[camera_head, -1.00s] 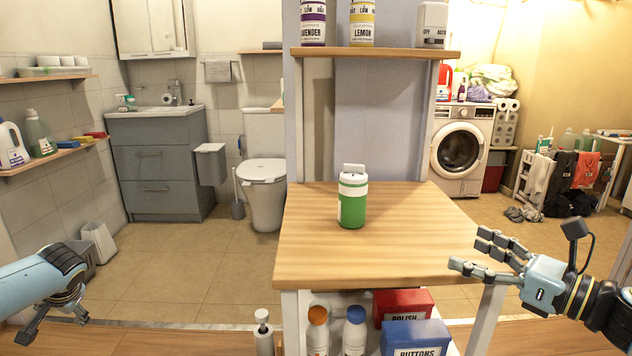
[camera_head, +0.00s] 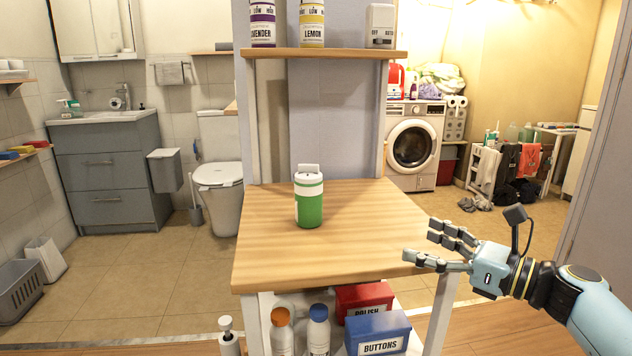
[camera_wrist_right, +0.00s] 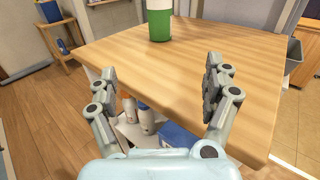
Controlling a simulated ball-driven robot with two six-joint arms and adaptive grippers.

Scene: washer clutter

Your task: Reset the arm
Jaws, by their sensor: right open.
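My right gripper (camera_head: 440,247) is open and empty beside the right edge of the wooden table (camera_head: 270,255). In the right wrist view its two fingers (camera_wrist_right: 163,90) are spread apart with nothing between them, and the table's wooden top (camera_wrist_right: 255,75) lies beyond them. A green and white canister (camera_head: 309,205) stands upright on the table, apart from the gripper. Its lower part also shows at the top of the right wrist view (camera_wrist_right: 160,24). My left gripper is out of the head view.
Under the table are a red box (camera_head: 362,298), a blue box (camera_head: 378,333) and several bottles (camera_head: 319,330). A shelf (camera_head: 330,54) above holds two labelled containers and a white box. A washing machine (camera_head: 412,150) stands at the back right. Most of the tabletop is clear.

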